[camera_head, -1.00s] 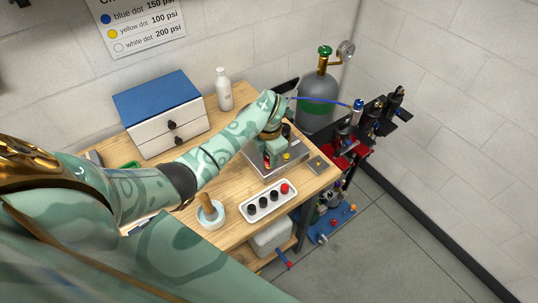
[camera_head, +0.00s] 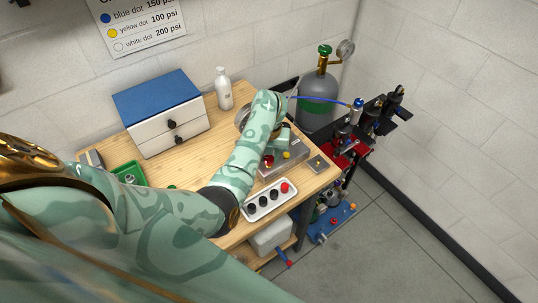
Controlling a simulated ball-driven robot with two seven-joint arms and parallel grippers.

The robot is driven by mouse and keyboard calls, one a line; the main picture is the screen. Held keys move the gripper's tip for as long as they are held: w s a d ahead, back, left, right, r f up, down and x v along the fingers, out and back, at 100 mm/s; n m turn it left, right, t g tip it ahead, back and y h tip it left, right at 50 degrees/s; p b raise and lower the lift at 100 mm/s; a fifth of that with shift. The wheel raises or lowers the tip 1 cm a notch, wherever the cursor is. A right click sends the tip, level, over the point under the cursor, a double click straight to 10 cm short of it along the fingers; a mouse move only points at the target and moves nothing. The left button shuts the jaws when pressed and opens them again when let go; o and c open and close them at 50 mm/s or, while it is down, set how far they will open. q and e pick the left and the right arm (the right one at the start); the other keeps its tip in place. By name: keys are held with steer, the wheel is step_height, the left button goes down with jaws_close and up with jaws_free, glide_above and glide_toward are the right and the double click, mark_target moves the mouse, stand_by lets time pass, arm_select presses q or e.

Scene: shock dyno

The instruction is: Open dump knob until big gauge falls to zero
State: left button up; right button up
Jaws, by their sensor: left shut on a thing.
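My left gripper (camera_head: 281,138) is over the silver metal box (camera_head: 295,160) near the table's right end. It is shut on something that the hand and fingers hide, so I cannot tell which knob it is. A red knob (camera_head: 267,160) and a yellow knob (camera_head: 287,155) show on the box beside the fingers. A round grey rim (camera_head: 242,117), perhaps the big gauge, shows left of my forearm. Its face and needle are hidden. My right gripper is not in view.
A white tray with black and red knobs (camera_head: 270,201) lies in front of the box. A blue-topped drawer unit (camera_head: 160,110), a white bottle (camera_head: 224,88) and a green tray (camera_head: 128,175) stand on the table. A gas cylinder (camera_head: 318,95) stands behind.

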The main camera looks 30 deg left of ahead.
mark_target(269, 158)
arm_select(q)
steer(key=n+b, duration=0.1)
steer(key=n, duration=0.3)
steer(key=shift+b, duration=0.3)
steer(key=shift+n+b, duration=0.45)
steer(key=shift+n, duration=0.75)
steer(key=o, duration=1)
steer(key=shift+r, duration=0.1)
step_height(269, 158, up, 16)
steer(key=p, duration=0.5)
steer(key=shift+r+p, duration=0.1)
steer(key=shift+p, duration=0.2)
